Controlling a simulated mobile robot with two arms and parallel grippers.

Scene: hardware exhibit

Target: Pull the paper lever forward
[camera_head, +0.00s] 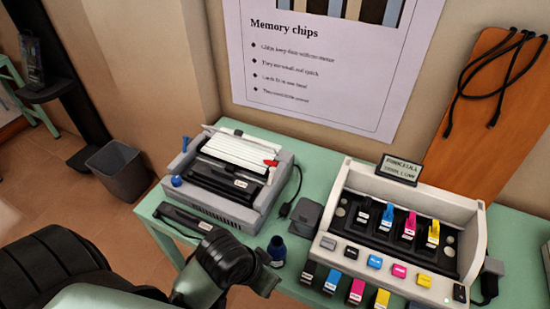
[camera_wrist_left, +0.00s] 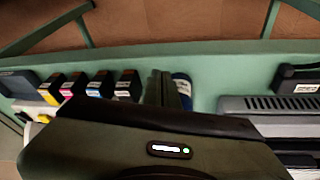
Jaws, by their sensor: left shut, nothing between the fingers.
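A grey printer (camera_head: 225,185) with white paper (camera_head: 240,150) in its top stands on the left part of the green table. A small red lever (camera_head: 270,163) sticks up at the printer's right side; it looks like the paper lever. A blue knob (camera_head: 176,181) is on the printer's left side. My left gripper (camera_head: 268,284) is low in front of the printer, near the table's front edge and well apart from the red lever. Its fingers are shut and empty in the left wrist view (camera_wrist_left: 162,88). The printer's edge (camera_wrist_left: 270,104) shows at the right there. My right gripper is not in view.
A dark blue bottle (camera_head: 277,249) stands close to my left gripper. A white printhead cradle (camera_head: 350,190) with several ink cartridges fills the right side, with more cartridges along the table front. A black bar (camera_head: 183,219) lies before the printer, and a cable (camera_head: 290,200) lies beside it.

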